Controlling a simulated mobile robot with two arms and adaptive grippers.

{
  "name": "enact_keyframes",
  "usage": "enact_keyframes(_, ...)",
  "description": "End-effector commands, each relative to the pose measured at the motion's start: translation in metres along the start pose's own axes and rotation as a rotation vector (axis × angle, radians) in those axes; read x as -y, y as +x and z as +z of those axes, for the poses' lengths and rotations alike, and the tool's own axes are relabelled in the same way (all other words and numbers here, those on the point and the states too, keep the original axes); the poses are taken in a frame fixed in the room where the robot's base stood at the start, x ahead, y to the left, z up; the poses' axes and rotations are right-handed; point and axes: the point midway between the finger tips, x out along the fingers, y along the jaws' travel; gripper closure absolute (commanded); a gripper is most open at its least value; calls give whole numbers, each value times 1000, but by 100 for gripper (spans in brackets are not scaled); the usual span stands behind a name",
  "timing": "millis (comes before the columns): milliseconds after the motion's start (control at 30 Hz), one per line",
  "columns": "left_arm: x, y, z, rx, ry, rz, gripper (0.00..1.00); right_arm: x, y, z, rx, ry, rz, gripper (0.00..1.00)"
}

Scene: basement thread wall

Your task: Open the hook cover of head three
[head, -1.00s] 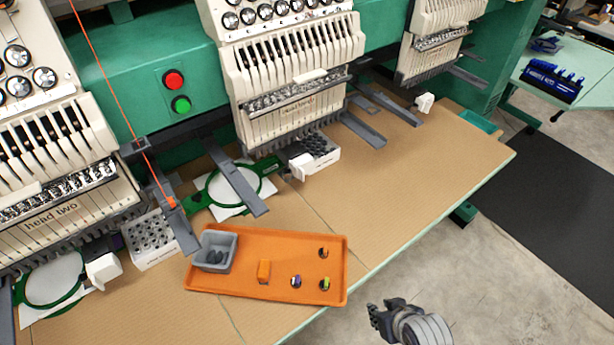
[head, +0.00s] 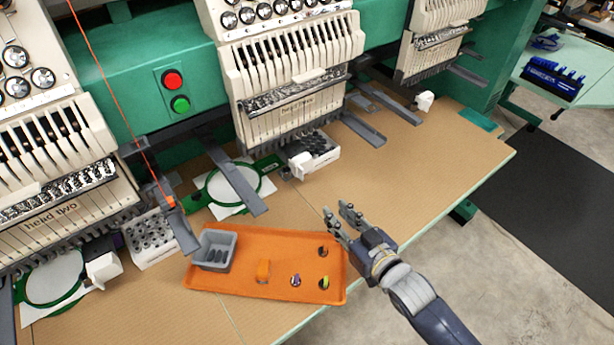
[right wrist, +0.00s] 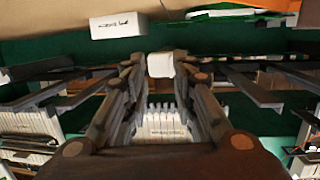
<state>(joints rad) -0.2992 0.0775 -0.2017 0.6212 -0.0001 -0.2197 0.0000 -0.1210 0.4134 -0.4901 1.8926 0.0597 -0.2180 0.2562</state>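The middle machine head (head: 290,105), whose blurred label seems to read head three, stands above the table. A white block-like piece (head: 299,164), apparently its hook cover, sits under it beside a white box of dark parts; whether it is open is too small to tell. My right gripper (head: 338,211) is open and empty above the table, to the right of and nearer than the cover, apart from it. In the right wrist view, which looks upside down, the white piece (right wrist: 160,65) appears between the spread fingertips. My left gripper is not in view.
The white parts box (head: 318,155) is close on the cover's right. A green hoop (head: 257,190) and grey arm bars (head: 238,180) lie to its left. An orange tray (head: 225,285) with small items is at the front.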

Motion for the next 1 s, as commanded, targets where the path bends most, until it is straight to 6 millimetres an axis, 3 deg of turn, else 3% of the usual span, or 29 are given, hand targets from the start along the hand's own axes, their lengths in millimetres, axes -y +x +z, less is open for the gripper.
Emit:
enact_keyframes(200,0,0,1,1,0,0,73,2,12,-21,-164,-22,-94,75)
enact_keyframes(433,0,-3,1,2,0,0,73,4,24,-30,-206,-22,-117,75)
enact_keyframes(800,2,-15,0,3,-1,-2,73,12,88,-44,-204,-22,-116,75)
enact_keyframes(1000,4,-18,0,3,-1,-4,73,15,110,-47,-203,-22,-116,75)
